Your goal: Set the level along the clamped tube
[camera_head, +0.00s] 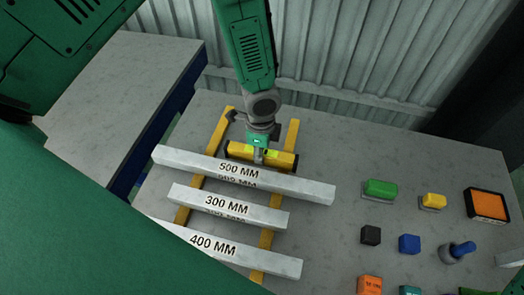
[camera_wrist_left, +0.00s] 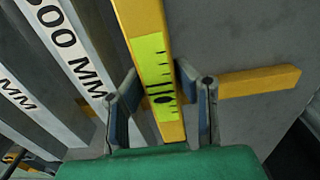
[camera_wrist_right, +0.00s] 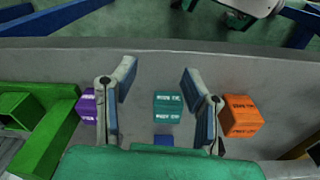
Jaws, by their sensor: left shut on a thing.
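The yellow level (camera_head: 284,159) with a lime scale lies crosswise over the yellow rails, just behind the tube marked 500 MM (camera_head: 270,180). My left gripper (camera_head: 259,155) is shut on the level near its middle. In the left wrist view the level (camera_wrist_left: 145,35) runs between the two fingers (camera_wrist_left: 160,100), beside the 500 MM tube (camera_wrist_left: 75,45). The 300 MM tube (camera_head: 250,209) and the 400 MM tube (camera_head: 250,258) lie in front of it. I cannot tell which tube is clamped. My right gripper (camera_wrist_right: 157,85) is open and empty above the bench, showing only in its own wrist view.
A yellow rail (camera_head: 220,140) runs under the tubes. On the right of the bench are a green block (camera_head: 381,189), a yellow block (camera_head: 433,201), a black cube (camera_head: 371,235), a blue cube (camera_head: 409,243), and an orange-topped box (camera_head: 487,205). A teal cube (camera_wrist_right: 168,106) lies between my right fingers' lines.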

